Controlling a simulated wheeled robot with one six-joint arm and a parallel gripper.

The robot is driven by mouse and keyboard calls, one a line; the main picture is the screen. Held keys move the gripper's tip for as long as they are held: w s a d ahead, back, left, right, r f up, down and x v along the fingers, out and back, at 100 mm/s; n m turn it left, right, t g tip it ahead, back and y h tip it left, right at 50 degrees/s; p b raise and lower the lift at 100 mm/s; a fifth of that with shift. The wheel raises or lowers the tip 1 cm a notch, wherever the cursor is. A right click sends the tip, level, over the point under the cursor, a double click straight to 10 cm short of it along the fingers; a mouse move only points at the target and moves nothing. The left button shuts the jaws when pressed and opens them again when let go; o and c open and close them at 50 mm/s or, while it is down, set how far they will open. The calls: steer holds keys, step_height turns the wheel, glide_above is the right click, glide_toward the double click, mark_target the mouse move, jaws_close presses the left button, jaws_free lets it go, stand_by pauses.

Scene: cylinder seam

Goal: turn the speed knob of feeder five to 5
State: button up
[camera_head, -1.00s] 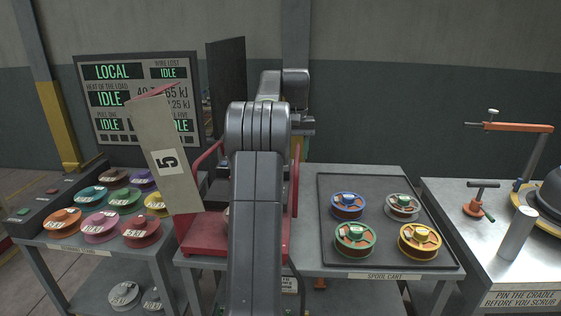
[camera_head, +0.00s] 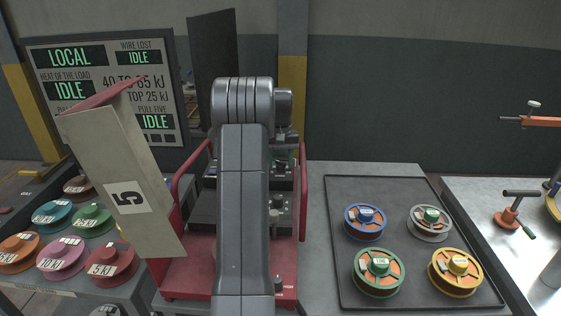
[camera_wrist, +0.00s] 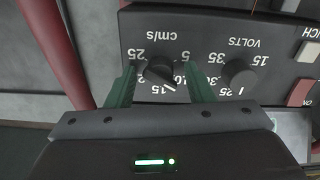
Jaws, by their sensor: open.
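Feeder five is the red-framed machine (camera_head: 190,285) in the head view, with its raised cover panel (camera_head: 128,172) marked 5. Its dark control panel (camera_wrist: 210,30) shows upside down in the wrist view. The speed knob (camera_wrist: 160,72) is a black knob under the cm/s label, with 5 at its right and 25 at its left. Its pointer seems to lie toward the 15 and 10 side, but I cannot read it exactly. My gripper (camera_wrist: 161,76) is open, its green fingers on either side of this knob. I cannot tell whether they touch it. My arm hides part of the feeder in the head view.
A volts knob (camera_wrist: 238,73) sits close to the right finger in the wrist view. A red tube (camera_wrist: 68,50) runs at the left. In the head view a black tray (camera_head: 408,293) with several spools is at right, and more spools are at left.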

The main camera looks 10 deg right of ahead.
steer(key=shift+f, duration=0.1)
steer(key=c, duration=0.8)
steer(key=shift+c, duration=0.2)
steer(key=shift+n, duration=0.3)
steer(key=shift+n+p, duration=0.75)
steer(key=shift+n, duration=0.15)
steer(key=shift+w+n+p, duration=0.1)
steer(key=shift+n+p, duration=0.2)
steer(key=shift+n, duration=0.7)
steer(key=shift+c, duration=0.5)
